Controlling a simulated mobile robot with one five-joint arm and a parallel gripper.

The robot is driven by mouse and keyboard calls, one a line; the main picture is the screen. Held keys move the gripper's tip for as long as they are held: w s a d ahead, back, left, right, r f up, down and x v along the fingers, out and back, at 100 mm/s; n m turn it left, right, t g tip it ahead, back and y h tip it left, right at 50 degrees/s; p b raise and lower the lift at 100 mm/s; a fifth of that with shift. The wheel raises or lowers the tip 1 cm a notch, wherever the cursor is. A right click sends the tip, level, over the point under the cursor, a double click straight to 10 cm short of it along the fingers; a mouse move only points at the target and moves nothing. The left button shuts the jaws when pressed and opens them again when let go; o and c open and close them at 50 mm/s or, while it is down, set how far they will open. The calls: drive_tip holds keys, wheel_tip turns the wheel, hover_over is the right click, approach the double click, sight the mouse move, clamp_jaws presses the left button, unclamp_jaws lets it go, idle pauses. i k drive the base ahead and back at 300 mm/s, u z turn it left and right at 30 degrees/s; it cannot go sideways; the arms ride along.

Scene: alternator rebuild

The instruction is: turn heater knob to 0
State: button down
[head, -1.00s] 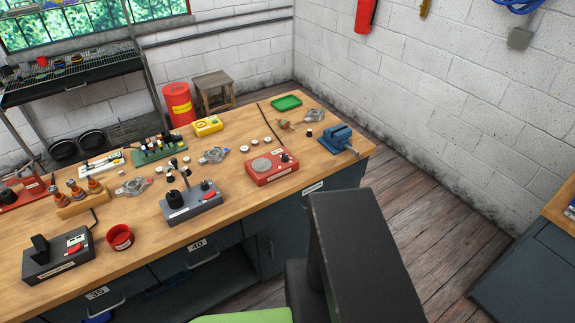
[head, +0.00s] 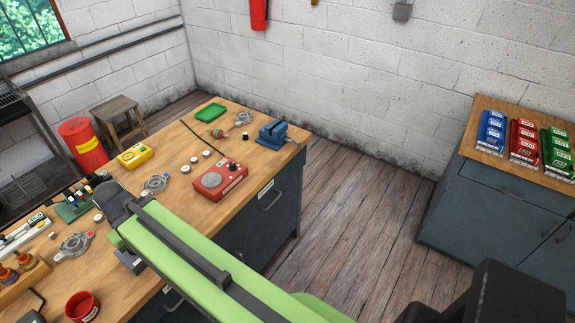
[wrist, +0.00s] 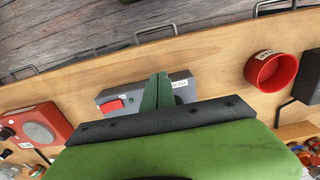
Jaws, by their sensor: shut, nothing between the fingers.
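The red heater (head: 217,184) stands on the wooden bench, with a round grey plate on top. Its dark knob (head: 231,167) is at the far right of its top; the setting is too small to read. The heater also shows at the lower left of the wrist view (wrist: 38,122), with a dark knob (wrist: 6,133) at the frame's edge. My gripper (wrist: 158,80) is shut and empty. In the wrist view its fingers overlap a grey box with a red switch (wrist: 112,104), well apart from the heater. In the head view my arm hides the fingertips.
A blue vise (head: 272,134), green tray (head: 210,112) and yellow box (head: 133,154) are near the heater. A red bowl (head: 83,306) is on the near bench. Wooden floor is open right of the bench, before a cabinet with coloured bins (head: 525,139).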

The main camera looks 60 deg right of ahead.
sight(232, 167)
drive_tip(key=z, duration=2.1)
drive_tip(key=k, duration=1.35)
drive_tip(key=u, duration=0.8)
drive_tip(key=i, duration=1)
drive_tip(key=z, duration=0.05)
drive_tip(key=k, duration=0.5)
drive_tip(key=z, duration=0.25)
drive_tip(key=i, duration=0.65)
